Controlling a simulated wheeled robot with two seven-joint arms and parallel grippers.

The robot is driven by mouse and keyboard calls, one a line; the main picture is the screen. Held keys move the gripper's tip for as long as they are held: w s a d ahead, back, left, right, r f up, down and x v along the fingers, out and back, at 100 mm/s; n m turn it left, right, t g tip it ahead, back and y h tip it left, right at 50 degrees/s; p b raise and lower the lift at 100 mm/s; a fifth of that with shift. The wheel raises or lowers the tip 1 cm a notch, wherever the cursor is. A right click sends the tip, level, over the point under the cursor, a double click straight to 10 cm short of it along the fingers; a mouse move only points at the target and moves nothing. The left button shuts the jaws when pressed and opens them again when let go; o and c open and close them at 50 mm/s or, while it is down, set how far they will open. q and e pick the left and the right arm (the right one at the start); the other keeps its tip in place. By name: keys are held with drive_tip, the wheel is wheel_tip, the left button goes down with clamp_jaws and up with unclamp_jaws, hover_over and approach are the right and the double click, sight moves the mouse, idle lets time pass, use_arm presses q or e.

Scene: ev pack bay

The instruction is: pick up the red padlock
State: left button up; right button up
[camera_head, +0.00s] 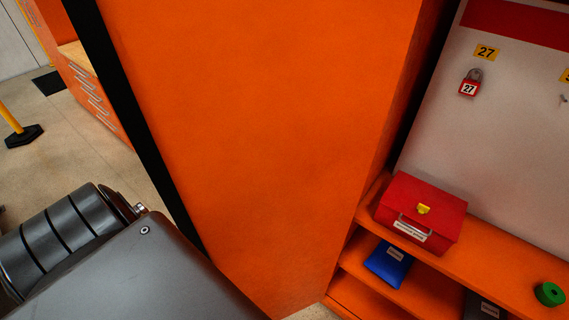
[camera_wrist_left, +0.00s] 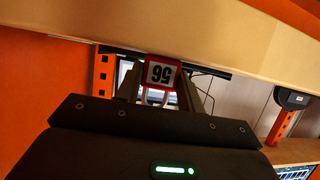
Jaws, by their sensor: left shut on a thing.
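In the left wrist view, a red padlock (camera_wrist_left: 179,76) with a white number label sits between the fingers of my left gripper (camera_wrist_left: 161,92). The label reads upside down in this view, and the shackle points toward the gripper body. My left gripper is shut on this padlock. In the head view, another red padlock (camera_head: 469,88) with a label 27 hangs on a pale board, below a yellow 27 tag (camera_head: 486,53). My left gripper and the held padlock do not show in the head view. My right gripper is in neither view.
A large orange cabinet side (camera_head: 270,120) fills the middle of the head view. To its right, orange shelves hold a red box (camera_head: 425,205), a blue pouch (camera_head: 388,265) and a green roll (camera_head: 549,293). A yellow post with a black base (camera_head: 24,136) stands on the floor at left.

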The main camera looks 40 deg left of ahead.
use_arm(q)
drive_tip(key=shift+r, duration=0.1)
drive_tip(key=shift+r+b, duration=0.5)
drive_tip(key=shift+r, duration=0.15)
drive_tip(key=shift+r+b, duration=0.4)
drive_tip(key=shift+r, duration=0.3)
drive_tip(key=s+r+b, duration=0.1)
drive_tip(key=s+r, duration=0.9)
drive_tip(key=s, duration=0.4)
drive_tip(key=shift+d, duration=0.15)
